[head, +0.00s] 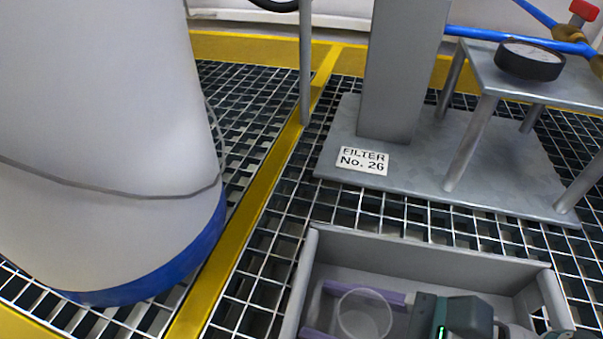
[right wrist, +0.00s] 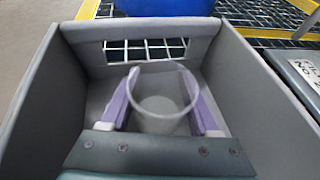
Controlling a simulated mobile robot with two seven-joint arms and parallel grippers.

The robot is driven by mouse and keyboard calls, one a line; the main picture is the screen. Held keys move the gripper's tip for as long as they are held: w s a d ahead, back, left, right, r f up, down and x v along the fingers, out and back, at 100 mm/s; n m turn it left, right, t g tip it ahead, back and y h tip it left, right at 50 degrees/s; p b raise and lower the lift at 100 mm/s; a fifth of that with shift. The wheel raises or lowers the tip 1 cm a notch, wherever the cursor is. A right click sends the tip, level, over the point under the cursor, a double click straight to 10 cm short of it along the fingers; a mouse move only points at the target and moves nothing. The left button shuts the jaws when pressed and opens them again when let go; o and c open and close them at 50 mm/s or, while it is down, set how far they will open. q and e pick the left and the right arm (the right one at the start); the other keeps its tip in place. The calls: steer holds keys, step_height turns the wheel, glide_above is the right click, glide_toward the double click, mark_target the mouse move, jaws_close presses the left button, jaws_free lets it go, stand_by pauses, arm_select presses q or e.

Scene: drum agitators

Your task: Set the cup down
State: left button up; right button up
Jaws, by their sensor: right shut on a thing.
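A clear, see-through cup (head: 364,316) is inside the grey open box at the bottom of the head view. It also shows in the right wrist view (right wrist: 163,105), with its round rim facing the camera. My right gripper (head: 335,310) reaches into the box from the right, its purple fingers (right wrist: 158,78) on either side of the cup and shut on it. I cannot tell whether the cup's base touches the box floor. My left gripper is not in view.
The grey box (head: 415,258) has high walls and a slotted end wall (right wrist: 95,30). A filter stand (head: 440,165) labelled "FILTER No. 26" stands behind it. A large white drum with a blue base (head: 150,270) is at left. The floor is metal grating with yellow strips.

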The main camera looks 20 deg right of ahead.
steer(key=shift+s+d+f, duration=0.1)
steer(key=shift+d, duration=0.05)
steer(key=o, duration=0.9)
steer(key=shift+f, duration=0.1)
steer(key=o, duration=0.5)
steer(key=shift+r, duration=0.4)
steer(key=p+v, duration=0.3)
steer(key=v, duration=0.4)
steer(key=shift+s+d, duration=0.2)
steer(key=shift+a, duration=0.1)
